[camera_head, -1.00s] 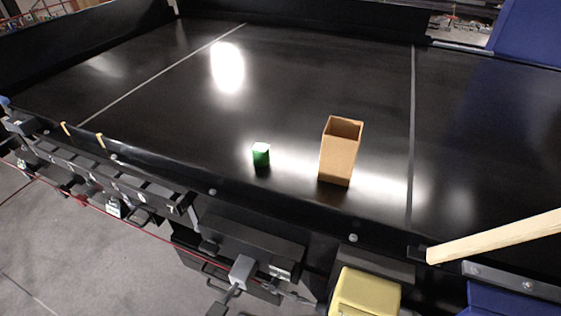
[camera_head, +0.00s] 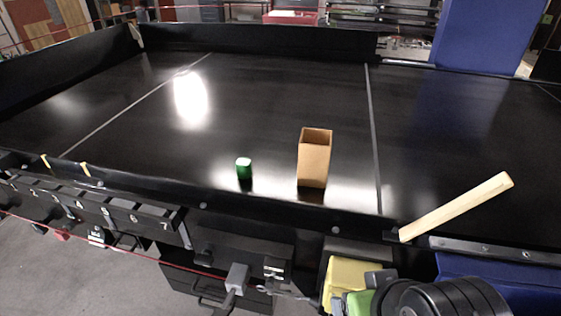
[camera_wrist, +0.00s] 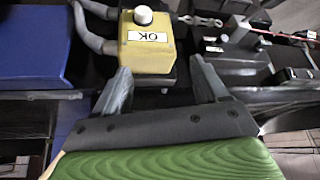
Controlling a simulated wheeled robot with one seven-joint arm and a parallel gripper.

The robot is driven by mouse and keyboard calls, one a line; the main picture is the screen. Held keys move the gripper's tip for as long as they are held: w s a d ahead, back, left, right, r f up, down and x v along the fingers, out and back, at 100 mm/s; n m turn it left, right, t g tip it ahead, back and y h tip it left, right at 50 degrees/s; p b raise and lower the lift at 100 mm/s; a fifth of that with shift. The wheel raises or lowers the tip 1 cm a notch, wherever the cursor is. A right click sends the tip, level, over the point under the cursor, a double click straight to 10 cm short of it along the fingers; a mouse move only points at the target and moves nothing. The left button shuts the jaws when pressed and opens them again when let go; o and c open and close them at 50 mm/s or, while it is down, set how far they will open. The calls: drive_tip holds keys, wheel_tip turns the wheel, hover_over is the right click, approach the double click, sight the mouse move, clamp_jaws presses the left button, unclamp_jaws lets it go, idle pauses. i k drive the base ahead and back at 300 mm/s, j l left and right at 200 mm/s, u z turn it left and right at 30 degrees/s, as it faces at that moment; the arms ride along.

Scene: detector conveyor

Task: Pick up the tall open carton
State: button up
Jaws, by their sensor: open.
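The tall open carton (camera_head: 313,163) is brown cardboard and stands upright on the black belt in the head view, near the belt's front edge, its open top facing up. My gripper (camera_wrist: 160,85) shows in the wrist view with its two grey fingers spread apart and nothing between them. In the head view, part of my arm shows at the bottom right, below the belt's front edge. The carton is not in the wrist view.
A pale wooden bar (camera_head: 455,207) juts over the front rim at right. A raised black rim (camera_head: 270,209) runs along the belt's front. The belt behind the carton is clear.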

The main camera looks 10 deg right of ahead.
sight(314, 158)
drive_tip(key=j, duration=0.5)
drive_tip(key=i+j, duration=0.15)
drive_tip(key=j, duration=0.8)
drive_tip(key=i+j, duration=0.3)
drive_tip(key=j, duration=0.15)
drive_tip(key=l+z, duration=0.05)
